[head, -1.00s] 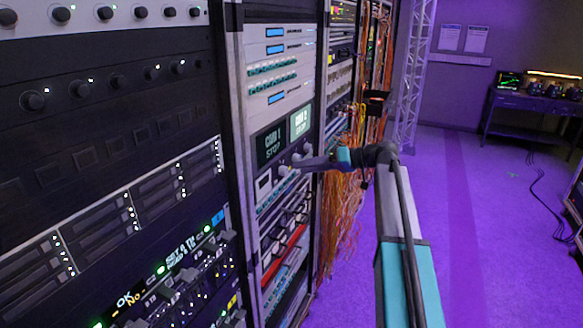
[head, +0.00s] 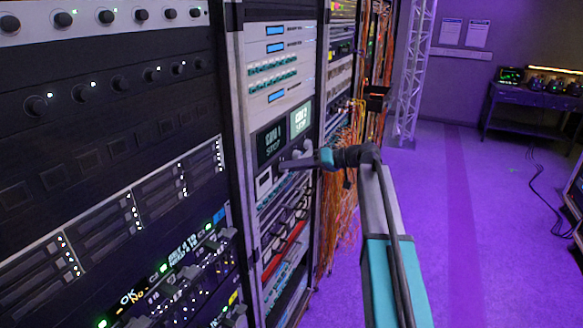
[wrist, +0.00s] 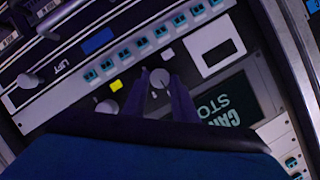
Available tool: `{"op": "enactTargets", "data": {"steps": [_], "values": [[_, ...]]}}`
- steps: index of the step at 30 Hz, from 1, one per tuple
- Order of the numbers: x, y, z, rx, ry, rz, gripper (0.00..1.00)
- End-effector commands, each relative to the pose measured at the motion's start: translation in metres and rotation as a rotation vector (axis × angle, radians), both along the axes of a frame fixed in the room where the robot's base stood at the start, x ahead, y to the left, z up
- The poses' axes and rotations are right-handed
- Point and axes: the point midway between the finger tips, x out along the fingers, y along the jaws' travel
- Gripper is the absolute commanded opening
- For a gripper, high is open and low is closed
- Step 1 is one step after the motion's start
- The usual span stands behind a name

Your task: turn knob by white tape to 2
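In the head view my gripper (head: 284,164) is at the rack below the display screens. Dial numbers are too small to read.
A screen (wrist: 222,102) with green letters is right of the knob. A blue piece (wrist: 97,41) and a metal handle (wrist: 27,80) are on the left. Orange cables (head: 342,195) hang beside the rack.

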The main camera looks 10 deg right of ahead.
Motion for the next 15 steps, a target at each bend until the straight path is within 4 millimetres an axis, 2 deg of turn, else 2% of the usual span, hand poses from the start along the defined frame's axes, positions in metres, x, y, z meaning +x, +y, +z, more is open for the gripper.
{"op": "enactTargets", "data": {"steps": [15], "values": [[0.0020, -0.0012, -0.0016, 0.041, 0.059, -0.001, 0.03]]}}
